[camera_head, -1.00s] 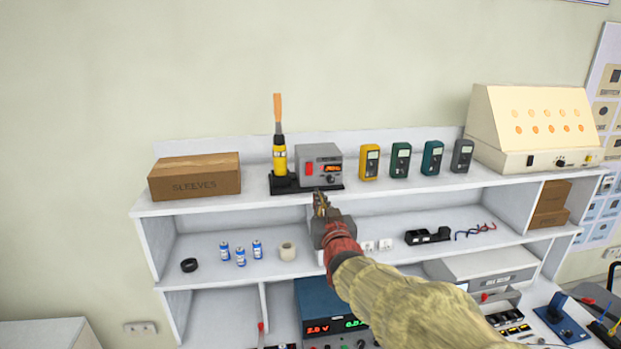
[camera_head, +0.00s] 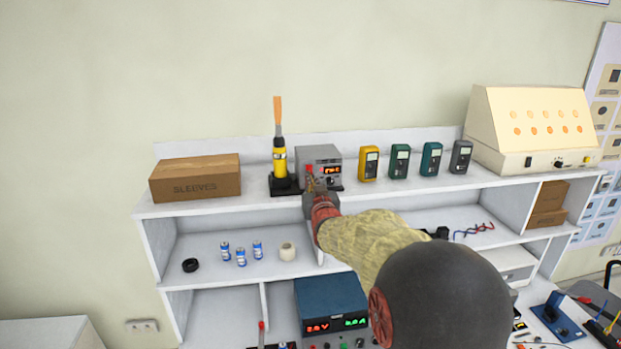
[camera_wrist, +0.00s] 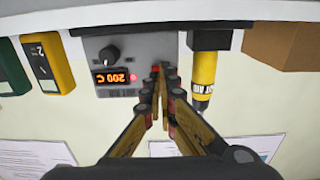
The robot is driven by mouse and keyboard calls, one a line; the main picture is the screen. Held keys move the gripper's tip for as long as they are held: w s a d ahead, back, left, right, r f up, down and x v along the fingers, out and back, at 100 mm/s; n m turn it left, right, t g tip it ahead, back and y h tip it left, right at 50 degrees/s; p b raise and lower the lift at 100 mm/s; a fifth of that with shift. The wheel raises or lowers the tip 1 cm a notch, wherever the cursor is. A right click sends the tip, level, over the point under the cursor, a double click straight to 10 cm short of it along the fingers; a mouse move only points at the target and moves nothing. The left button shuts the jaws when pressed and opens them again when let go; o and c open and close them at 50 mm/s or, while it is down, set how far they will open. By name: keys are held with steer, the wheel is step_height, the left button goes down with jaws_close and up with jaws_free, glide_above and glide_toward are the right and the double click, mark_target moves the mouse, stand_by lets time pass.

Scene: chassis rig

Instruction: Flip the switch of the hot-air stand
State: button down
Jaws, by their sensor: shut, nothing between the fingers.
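The hot-air stand (camera_head: 322,153) is a grey box with a black base on the top shelf. Its yellow hot-air tool (camera_head: 279,158) stands upright at its left with an orange tip. The red switch (camera_head: 309,168) is on the left of the front panel, mostly behind my gripper (camera_head: 311,178). The wrist view shows the panel upside down, with a lit orange display (camera_wrist: 115,78), a red lamp and a black knob (camera_wrist: 109,54). My gripper (camera_wrist: 162,72) is shut and empty, fingertips at the switch. I cannot tell whether they touch it or how the switch is set.
A SLEEVES box (camera_head: 195,178) stands left of the tool. A yellow meter (camera_head: 369,163) and several other meters stand close on the right. The shelf board (camera_head: 230,203) lies under the stand. A cream lamp box (camera_head: 530,130) is farther right.

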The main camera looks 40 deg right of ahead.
steer(key=shift+w+d, duration=0.25)
steer(key=shift+w, duration=0.25)
steer(key=shift+f+b, duration=0.15)
steer(key=shift+b, duration=0.3)
steer(key=b, duration=0.3)
steer(key=shift+w+d+f+t, duration=0.15)
steer(key=shift+w+f+t, duration=0.15)
steer(key=shift+r+h+b, duration=0.1)
steer(key=shift+h+b, duration=0.2)
steer(key=shift+b, duration=0.75)
steer(key=shift+t+b, duration=0.3)
steer(key=shift+b, duration=0.25)
steer(key=shift+r+p, duration=0.3)
steer(key=shift+p, duration=0.1)
